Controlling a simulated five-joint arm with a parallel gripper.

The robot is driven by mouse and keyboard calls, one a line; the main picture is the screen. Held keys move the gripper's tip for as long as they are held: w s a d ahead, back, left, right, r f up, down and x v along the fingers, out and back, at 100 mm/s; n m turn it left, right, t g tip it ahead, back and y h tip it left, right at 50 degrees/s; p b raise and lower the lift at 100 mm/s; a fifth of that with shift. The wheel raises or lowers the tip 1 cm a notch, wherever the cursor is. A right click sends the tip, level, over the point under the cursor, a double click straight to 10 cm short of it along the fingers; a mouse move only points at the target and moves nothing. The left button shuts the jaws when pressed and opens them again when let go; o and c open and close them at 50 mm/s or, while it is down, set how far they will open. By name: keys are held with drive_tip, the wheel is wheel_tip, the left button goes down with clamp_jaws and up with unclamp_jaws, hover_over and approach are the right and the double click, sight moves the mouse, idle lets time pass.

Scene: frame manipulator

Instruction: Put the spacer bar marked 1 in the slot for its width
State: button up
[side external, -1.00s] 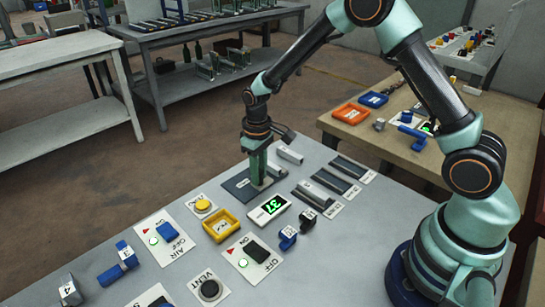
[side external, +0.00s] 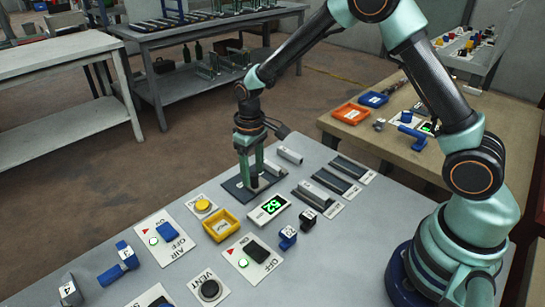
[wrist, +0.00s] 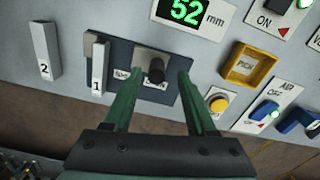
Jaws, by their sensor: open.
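The light grey spacer bar marked 1 (wrist: 97,67) stands at the left end of a dark gauge plate (wrist: 165,100) in the wrist view, beside a grey block. My gripper (wrist: 158,75) is open over the plate, its fingers on either side of a black knob (wrist: 155,72); bar 1 is outside them, left of the left finger. In the side external view my gripper (side external: 252,183) is low over the plate and partly hides the bar. Dark slots (side external: 352,168) with labels lie to the right; a grey bar (side external: 308,193) lies at the nearest one.
The bar marked 2 (wrist: 45,50) stands left of the plate. The display (wrist: 188,10) reads 52 mm. A yellow tray (side external: 221,225), a yellow button (side external: 203,205) and small marked blocks (side external: 288,237) crowd the table nearby. Switch panels lie toward the front.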

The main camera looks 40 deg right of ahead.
sight(253, 172)
wheel_tip(253, 172, up, 10)
idle(0.4)
drive_tip(key=shift+r, duration=0.15)
drive_tip(key=s+d+r+m+t, duration=0.1)
drive_tip(key=s+d+r+t, duration=0.1)
drive_tip(key=s+r, duration=0.3)
drive_tip(key=s+d+r+m+t, duration=0.1)
drive_tip(key=s+d+r+t, duration=0.2)
drive_tip(key=s, duration=0.8)
drive_tip(key=shift+s+d+r+t, duration=0.2)
drive_tip(key=shift+s+r+t, duration=0.1)
drive_tip(key=shift+r, duration=0.85)
drive_tip(key=shift+c, duration=0.2)
